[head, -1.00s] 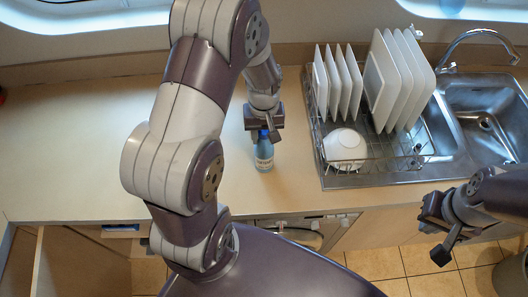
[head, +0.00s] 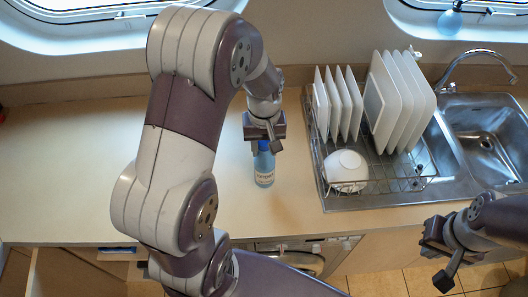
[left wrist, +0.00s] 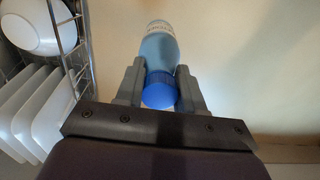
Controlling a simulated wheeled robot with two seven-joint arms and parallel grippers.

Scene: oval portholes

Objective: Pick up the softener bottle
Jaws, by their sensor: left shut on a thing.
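The softener bottle (head: 264,167) is light blue with a blue cap and a white label. It is upright over the counter, left of the dish rack. My left gripper (head: 263,143) is shut on it from above, around the cap. In the left wrist view, the bottle (left wrist: 158,48) extends away between the two grey fingers of the left gripper (left wrist: 160,86), its blue cap nearest. Whether its base touches the counter is hard to tell. My right gripper (head: 440,258) is at the lower right, apart from the bottle; its opening is unclear.
The wire dish rack (head: 385,177) holds several white plates (head: 397,105) and a white bowl (head: 346,168), close to the bottle's right. A steel sink (head: 490,135) with a tap is further right. The counter (head: 60,170) is clear on the left.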

